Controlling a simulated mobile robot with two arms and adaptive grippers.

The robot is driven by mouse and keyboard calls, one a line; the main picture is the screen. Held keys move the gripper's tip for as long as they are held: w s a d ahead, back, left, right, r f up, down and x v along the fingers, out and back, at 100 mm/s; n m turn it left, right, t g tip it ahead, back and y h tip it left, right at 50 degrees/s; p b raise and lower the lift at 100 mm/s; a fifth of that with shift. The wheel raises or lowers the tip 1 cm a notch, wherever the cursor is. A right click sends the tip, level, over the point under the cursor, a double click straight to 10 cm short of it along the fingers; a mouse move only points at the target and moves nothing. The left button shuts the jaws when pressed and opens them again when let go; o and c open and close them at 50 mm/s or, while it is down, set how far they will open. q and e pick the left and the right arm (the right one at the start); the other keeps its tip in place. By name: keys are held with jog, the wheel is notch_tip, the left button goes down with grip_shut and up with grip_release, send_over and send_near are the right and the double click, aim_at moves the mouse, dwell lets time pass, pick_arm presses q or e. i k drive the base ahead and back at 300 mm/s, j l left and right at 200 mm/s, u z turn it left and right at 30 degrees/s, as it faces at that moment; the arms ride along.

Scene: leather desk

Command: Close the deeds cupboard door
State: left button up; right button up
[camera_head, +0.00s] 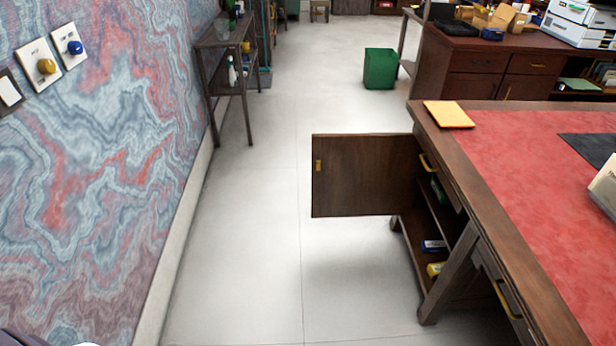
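The cupboard door (362,178) is a dark brown wooden panel standing wide open. It sticks out to the left from the end of the desk (462,205), over the pale floor. A small brass fitting (318,165) sits near its free left edge. Inside the open cupboard, a shelf holds a blue box (433,246) and a yellow box (435,269). A dark green item (438,188) shows higher up inside, partly hidden. Neither of my grippers is in view.
The floor (250,240) left of the door is clear up to the marbled wall (90,180). A narrow side table (222,45) and a green bin (380,69) stand farther back. A yellow pad (449,114) lies on the desk's corner. A drawer handle (507,299) projects at lower right.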

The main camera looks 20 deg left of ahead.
aim_at(359, 175)
jog(key=i+j+u, duration=0.2)
jog(key=u, duration=0.15)
jog(key=i+j+u, duration=0.15)
jog(key=i+u, duration=0.4)
jog(key=u, duration=0.15)
jog(key=i+u, duration=0.1)
jog(key=i, duration=0.95)
jog(key=i+l+u, duration=0.1)
jog(key=i, duration=0.9)
jog(key=i+z, duration=0.25)
jog(key=i, duration=0.45)
jog(key=i+z, duration=0.25)
jog(key=i, duration=0.45)
jog(key=i+j+z, duration=0.25)
jog(key=i, duration=0.45)
jog(key=i+z, duration=0.15)
jog(key=z, duration=3.6)
